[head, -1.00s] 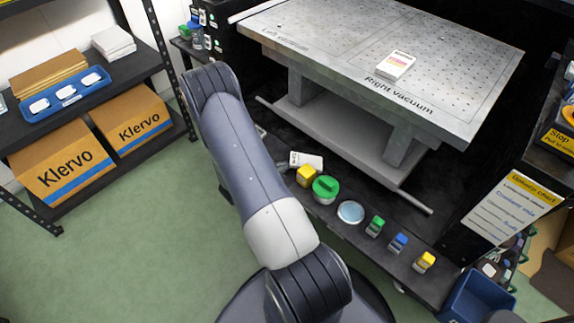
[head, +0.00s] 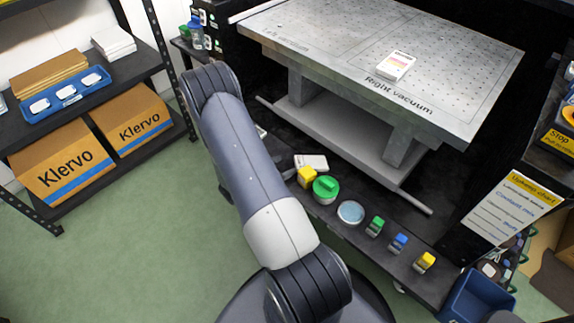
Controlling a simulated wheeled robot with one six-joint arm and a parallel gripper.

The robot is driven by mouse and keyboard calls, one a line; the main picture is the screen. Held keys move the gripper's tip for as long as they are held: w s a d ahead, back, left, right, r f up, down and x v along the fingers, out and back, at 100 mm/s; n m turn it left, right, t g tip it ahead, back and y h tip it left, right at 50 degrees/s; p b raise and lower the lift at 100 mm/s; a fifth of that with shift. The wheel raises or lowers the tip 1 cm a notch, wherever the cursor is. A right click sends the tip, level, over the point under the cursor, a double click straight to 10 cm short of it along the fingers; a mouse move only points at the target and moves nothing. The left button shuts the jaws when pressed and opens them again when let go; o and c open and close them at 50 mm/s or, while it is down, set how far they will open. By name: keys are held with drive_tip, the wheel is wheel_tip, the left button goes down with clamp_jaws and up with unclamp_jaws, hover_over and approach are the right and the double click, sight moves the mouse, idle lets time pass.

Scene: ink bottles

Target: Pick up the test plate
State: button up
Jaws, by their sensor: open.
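My arm rises from the bottom centre and bends at the upper left, well left of the plate. My gripper is hidden behind the arm, so its fingers do not show.
On the dark ledge below the table stand a yellow block (head: 307,178), a green-lidded jar (head: 326,189), a round pale-blue dish (head: 350,212) and small green, blue and yellow bottles. A whitish piece (head: 312,162) shows behind the yellow block. A blue bin (head: 478,298) stands lower right.

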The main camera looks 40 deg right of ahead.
drive_tip(key=shift+o, duration=0.8)
